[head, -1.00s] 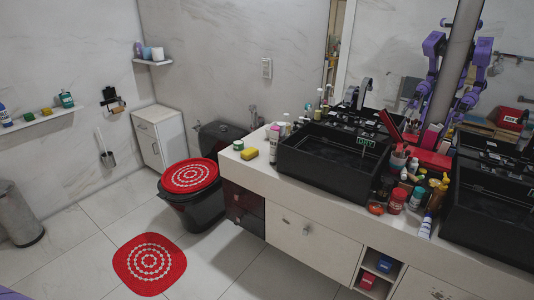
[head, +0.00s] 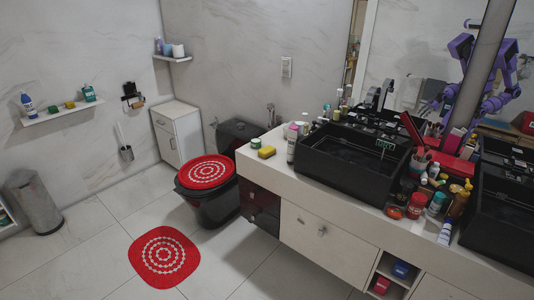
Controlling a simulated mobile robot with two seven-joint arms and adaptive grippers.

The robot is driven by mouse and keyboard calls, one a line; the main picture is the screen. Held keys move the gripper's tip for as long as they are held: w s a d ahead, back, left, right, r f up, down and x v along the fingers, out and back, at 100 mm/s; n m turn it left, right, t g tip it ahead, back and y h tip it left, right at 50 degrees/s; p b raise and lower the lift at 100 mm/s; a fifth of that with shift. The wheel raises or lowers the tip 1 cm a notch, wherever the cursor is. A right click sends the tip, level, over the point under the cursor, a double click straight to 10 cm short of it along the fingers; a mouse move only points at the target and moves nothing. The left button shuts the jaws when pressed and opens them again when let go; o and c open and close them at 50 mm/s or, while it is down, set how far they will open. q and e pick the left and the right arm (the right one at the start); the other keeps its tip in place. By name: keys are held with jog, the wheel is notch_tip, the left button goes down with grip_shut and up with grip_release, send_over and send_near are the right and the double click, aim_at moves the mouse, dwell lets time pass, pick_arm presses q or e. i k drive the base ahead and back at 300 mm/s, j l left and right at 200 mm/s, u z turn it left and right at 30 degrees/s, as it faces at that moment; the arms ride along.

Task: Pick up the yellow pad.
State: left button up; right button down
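A yellow pad (head: 267,152) lies on the white counter near its left end, in front of a small green-and-white tin (head: 255,143). It is left of the left black vessel sink (head: 350,158). Another small yellow item (head: 70,105) sits on the wall shelf at the far left. Neither of my grippers shows directly in the head view. Purple arms (head: 480,75) appear only in the mirror, and their fingers are too small to read.
The white counter (head: 310,183) is crowded with bottles and jars between the two black sinks. A toilet with a red cover (head: 208,172) stands left of the counter. A red mat (head: 164,256) lies on the tiled floor. A grey bin (head: 35,200) stands at left.

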aim_at(266, 152)
jog(key=i+j+z, duration=0.15)
jog(key=i, duration=0.3)
jog(key=i+j+z, duration=0.1)
jog(key=i, duration=0.35)
jog(key=i+j+z, duration=0.15)
jog(key=i, duration=0.25)
jog(key=j, duration=0.1)
